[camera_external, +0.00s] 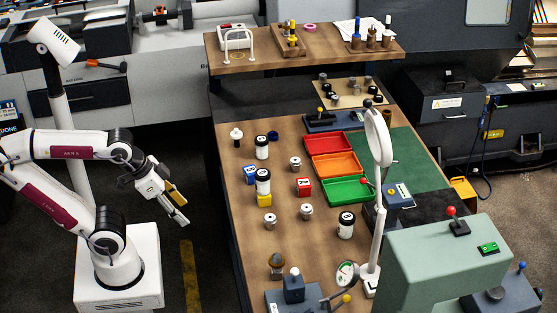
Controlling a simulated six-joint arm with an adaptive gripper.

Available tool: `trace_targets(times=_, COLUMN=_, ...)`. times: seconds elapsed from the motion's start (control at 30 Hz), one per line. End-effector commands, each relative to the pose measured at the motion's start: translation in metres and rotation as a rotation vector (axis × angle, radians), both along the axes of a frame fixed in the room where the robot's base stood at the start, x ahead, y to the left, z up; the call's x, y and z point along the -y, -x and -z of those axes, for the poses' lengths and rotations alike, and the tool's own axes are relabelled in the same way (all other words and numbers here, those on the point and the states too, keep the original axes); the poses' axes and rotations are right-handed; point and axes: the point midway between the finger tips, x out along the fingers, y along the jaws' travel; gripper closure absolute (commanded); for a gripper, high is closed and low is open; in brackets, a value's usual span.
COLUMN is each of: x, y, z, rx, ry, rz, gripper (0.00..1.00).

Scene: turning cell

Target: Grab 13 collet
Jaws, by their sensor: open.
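Several small silver collet-like pieces stand on the brown bench: one (295,163) left of the trays, one (306,211) right of the yellow block, and one (270,220) nearer the front left. Their markings are too small to read, so I cannot tell which is 13. My gripper (180,206) is open and empty. It hangs left of the bench, apart from it, with its fingers pointing down and right.
Red (334,143), orange (336,165) and green (347,189) trays lie mid-bench. White-labelled jars (263,182) and coloured blocks (304,187) stand among the collets. A magnifier (378,138) on a post rises at right. Bare wood shows along the bench's left side.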

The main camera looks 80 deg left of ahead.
Motion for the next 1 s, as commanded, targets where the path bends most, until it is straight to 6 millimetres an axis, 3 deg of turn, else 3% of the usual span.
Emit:
trace_targets(times=0.77, x=0.001, y=-0.001, z=0.0, rx=0.001, ry=0.002, rz=0.001, gripper=0.53)
trace_targets(times=1.0, x=0.016, y=-0.021, z=-0.003, rx=0.033, ry=0.05, rz=0.02, gripper=0.53)
